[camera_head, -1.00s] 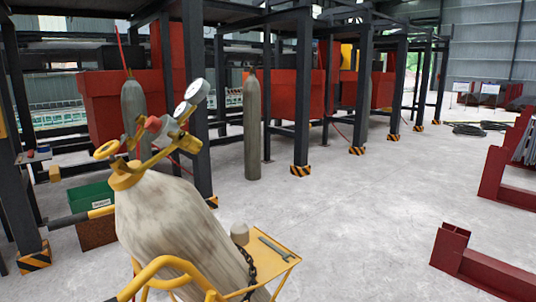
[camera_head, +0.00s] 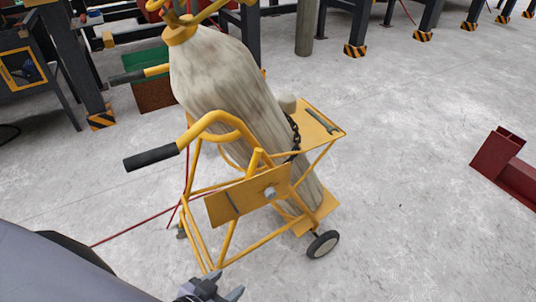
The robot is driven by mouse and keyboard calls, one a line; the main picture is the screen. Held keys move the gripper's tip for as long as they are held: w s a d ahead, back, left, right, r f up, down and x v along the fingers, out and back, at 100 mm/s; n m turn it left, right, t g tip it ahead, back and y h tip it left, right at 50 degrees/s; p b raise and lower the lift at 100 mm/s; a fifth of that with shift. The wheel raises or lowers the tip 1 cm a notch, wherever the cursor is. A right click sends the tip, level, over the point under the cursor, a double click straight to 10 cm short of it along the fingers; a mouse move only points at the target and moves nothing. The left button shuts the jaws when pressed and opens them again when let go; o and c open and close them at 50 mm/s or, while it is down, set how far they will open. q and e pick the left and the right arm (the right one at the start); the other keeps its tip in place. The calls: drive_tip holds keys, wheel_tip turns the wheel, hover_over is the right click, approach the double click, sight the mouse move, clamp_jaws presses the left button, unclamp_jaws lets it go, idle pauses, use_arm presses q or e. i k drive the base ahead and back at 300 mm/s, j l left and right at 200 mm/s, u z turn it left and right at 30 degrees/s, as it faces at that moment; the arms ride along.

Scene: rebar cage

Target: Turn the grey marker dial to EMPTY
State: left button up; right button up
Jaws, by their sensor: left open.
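A small grey round knob (camera_head: 270,192), which looks like the marker dial, sits on a yellow plate (camera_head: 232,204) on the cylinder cart. No lettering is readable, so I cannot tell its setting. A dark line shows on the plate left of the knob. The yellow cart (camera_head: 215,262) has black-gripped handles and carries a tilted, dirty whitish gas cylinder (camera_head: 225,90). My left gripper (camera_head: 227,284) is at the bottom edge, below the plate and apart from the knob. Its dark fingers are open and empty. My right gripper is out of view.
A yellow shelf (camera_head: 318,118) with a wrench is on the cart's right side, above a wheel (camera_head: 322,244). A red hose (camera_head: 128,231) runs along the floor at left. A dark red beam (camera_head: 505,160) lies at right. The concrete floor between is clear.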

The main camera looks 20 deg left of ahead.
sight(270, 193)
drive_tip(key=i+l+u, duration=0.1)
drive_tip(key=u, duration=0.3)
drive_tip(key=l+u, duration=0.1)
drive_tip(key=u, duration=0.3)
drive_tip(key=i+l+u, duration=0.1)
drive_tip(key=u, duration=0.3)
drive_tip(key=i+l+u, duration=0.2)
drive_tip(key=l, duration=0.15)
drive_tip(key=l+u, duration=0.25)
drive_tip(key=l, duration=0.15)
drive_tip(key=l+u, duration=0.15)
drive_tip(key=l, duration=1.15)
